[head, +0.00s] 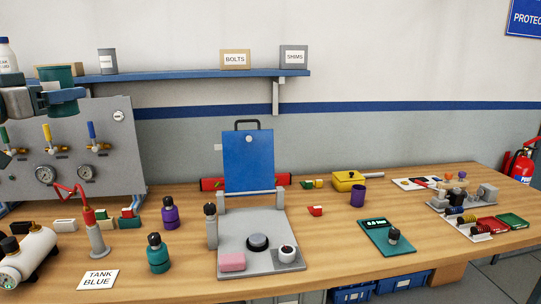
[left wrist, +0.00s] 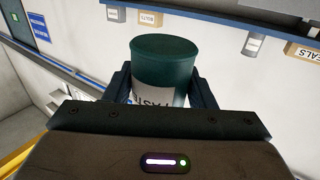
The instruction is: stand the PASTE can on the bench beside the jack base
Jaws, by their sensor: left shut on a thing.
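The PASTE can (left wrist: 165,62) is dark green with a white label, partly readable in the left wrist view. In the head view the can (head: 62,75) is high at the upper left, in front of the shelf. My left gripper (head: 64,96) is shut on it and holds it well above the bench (head: 335,240). The gripper's fingers (left wrist: 161,90) grip both sides of the can, hiding its lower part. Nothing is labelled as the jack base; a grey round base with a red jointed arm (head: 96,238) stands at the left of the bench. My right gripper is not in view.
A grey fixture with a blue panel (head: 248,160) stands mid-bench. A blue shelf (head: 190,74) runs above. Bare bench lies right of the fixture.

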